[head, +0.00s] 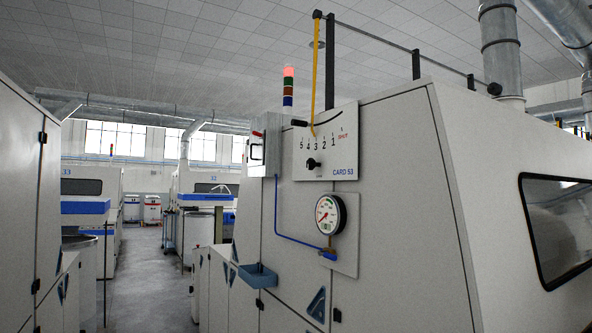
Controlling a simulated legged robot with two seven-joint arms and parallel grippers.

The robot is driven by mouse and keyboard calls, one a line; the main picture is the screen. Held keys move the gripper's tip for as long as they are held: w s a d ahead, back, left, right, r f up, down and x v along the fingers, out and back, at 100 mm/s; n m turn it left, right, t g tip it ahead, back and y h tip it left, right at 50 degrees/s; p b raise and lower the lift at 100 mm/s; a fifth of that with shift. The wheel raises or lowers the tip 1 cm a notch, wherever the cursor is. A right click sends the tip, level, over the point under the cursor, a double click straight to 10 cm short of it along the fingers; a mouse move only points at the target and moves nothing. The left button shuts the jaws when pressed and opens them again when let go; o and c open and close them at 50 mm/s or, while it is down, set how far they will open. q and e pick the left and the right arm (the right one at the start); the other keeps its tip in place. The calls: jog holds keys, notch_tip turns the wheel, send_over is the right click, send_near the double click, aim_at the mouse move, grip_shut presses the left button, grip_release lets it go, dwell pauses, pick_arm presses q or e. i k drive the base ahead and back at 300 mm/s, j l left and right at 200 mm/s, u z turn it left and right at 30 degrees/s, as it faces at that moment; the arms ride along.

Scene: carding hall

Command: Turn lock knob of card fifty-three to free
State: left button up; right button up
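The white plate marked CARD 53 (343,173) is fixed on the side of the large grey machine. The black lock knob (312,163) sits low on this plate, below a row of numbers 5 to 1 and a red end mark. The knob's exact pointing and small lettering are too small to read. A yellow lever (316,75) hangs from a rod above and its lower end reaches the scale near 3. Neither of my grippers is in view.
A round gauge (326,214) with a blue hose (300,239) is mounted below the plate. A small blue tray (258,275) juts out low on the machine. A grey box (265,145) stands left of the plate. The aisle floor (148,275) at left is clear.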

aim_at(312, 164)
jog(key=i+j+z, duration=0.15)
jog(key=i+j, duration=0.8)
